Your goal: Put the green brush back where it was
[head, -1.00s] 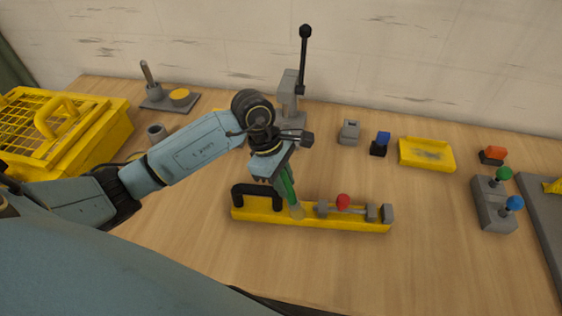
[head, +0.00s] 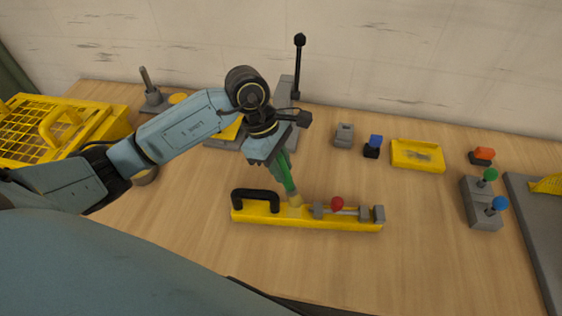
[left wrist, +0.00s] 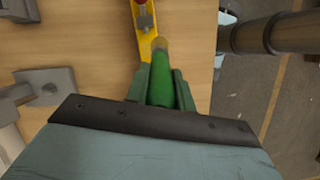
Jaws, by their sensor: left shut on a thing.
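The green brush (head: 287,172) is held by my left gripper (head: 279,160), its tan bristle end pointing down. The brush also shows in the left wrist view (left wrist: 164,85), between the two green fingers of my left gripper (left wrist: 160,88). In the head view the bristle end overlaps the middle of the yellow bar fixture (head: 310,222); I cannot tell if it touches it. The fixture carries a black handle (head: 256,194), a red knob (head: 337,203) and grey blocks. My right gripper is not in view.
A yellow tray (head: 418,168) lies at the back right, beside a blue-topped piece (head: 374,141) and a grey block (head: 343,134). A grey box with green and blue knobs (head: 480,210) stands at the right. A yellow mesh cage (head: 95,142) stands left. The front table is clear.

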